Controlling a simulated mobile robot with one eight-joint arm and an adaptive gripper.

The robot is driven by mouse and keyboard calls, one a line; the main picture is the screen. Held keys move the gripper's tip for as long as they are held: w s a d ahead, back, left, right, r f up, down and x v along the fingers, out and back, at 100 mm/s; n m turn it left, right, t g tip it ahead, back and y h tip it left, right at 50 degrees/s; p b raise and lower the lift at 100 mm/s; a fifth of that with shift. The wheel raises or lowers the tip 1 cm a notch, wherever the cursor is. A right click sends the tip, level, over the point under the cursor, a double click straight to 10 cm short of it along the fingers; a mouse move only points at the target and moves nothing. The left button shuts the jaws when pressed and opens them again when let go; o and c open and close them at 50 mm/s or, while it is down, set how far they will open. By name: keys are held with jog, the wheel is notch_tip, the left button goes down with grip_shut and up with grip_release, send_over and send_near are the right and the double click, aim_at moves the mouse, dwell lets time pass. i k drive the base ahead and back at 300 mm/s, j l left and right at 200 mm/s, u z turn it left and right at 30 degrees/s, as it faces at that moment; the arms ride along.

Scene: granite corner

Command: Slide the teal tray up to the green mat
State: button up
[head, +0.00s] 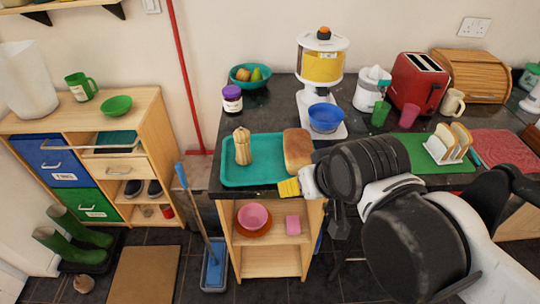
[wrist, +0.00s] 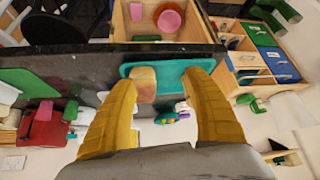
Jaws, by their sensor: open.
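The teal tray (head: 267,162) lies on the left part of the dark counter and carries a tan squash-shaped thing (head: 242,148) and a bread loaf (head: 298,150). The green mat (head: 418,152) lies to its right, partly hidden by my arm. My gripper (head: 290,187) is at the tray's front right edge, near the loaf. In the wrist view the yellow fingers of my gripper (wrist: 160,80) are apart, with the loaf (wrist: 145,82) and part of the tray (wrist: 188,70) seen between them. I cannot tell whether they touch the tray. The mat shows at the left (wrist: 25,82).
A toast rack (head: 450,144) stands on the mat. Behind are a blue bowl (head: 325,117) at the juicer (head: 321,75), a green cup (head: 380,113), a pink cup (head: 409,116) and a red toaster (head: 418,82). A purple-lidded jar (head: 232,98) stands behind the tray.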

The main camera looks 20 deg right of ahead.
aim_at(268, 166)
jog(key=i+j+z, duration=0.1)
jog(key=j, duration=0.35)
jog(key=i+j+z, duration=0.15)
jog(key=j, duration=0.3)
jog(key=i+j+z, duration=0.1)
jog(key=j, duration=0.35)
jog(key=i+j+z, duration=0.1)
jog(key=i+j, duration=0.15)
jog(key=j, duration=0.25)
jog(key=j+z, duration=0.1)
jog(key=j, duration=0.4)
jog(key=i, duration=0.1)
